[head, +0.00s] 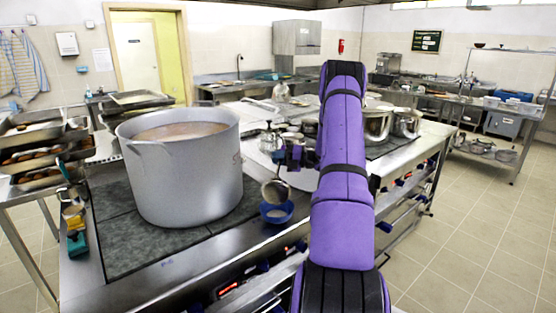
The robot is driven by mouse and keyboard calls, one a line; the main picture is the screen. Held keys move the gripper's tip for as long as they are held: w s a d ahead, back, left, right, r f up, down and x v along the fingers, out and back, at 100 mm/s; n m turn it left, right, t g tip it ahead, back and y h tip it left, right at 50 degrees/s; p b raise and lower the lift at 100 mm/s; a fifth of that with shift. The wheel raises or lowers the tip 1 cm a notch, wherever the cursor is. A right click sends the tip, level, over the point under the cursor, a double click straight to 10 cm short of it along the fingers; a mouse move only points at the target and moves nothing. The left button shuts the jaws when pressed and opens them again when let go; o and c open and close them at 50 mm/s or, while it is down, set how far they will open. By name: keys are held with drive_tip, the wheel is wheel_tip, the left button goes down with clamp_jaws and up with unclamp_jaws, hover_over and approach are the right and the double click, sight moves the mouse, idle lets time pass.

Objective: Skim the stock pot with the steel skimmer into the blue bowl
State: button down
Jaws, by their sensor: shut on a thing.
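The large grey stock pot (195,180) stands on the dark stove top at left, with brownish stock (180,131) near its rim. My gripper (287,158) is to the right of the pot and is shut on the steel skimmer (276,190). The skimmer's round head hangs below the gripper, over the blue bowl (277,217). I cannot tell whether the head touches the bowl. The bowl stands on the steel counter by its front edge, right of the pot. The skimmer's handle is mostly hidden at the gripper.
Steel pots (377,124) stand on the stove top behind my purple arm. A white round surface (300,178) lies behind the bowl. Trays of food (35,155) fill a rack at far left. Tiled floor (480,230) is clear at right.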

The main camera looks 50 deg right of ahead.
drive_tip(key=s+a+r+n, duration=0.55)
drive_tip(key=a+n, duration=0.25)
drive_tip(key=a, duration=0.2)
drive_tip(key=s+a+f+n, duration=0.1)
drive_tip(key=s+a+n, duration=0.3)
drive_tip(key=a, duration=0.3)
drive_tip(key=s+a+f+n, duration=0.1)
drive_tip(key=s+a+n, duration=0.2)
drive_tip(key=a+n, duration=0.3)
drive_tip(key=shift+s+a+n, duration=0.35)
drive_tip(key=shift+a+n, duration=0.05)
drive_tip(key=shift+n, duration=0.2)
idle(0.3)
idle(0.6)
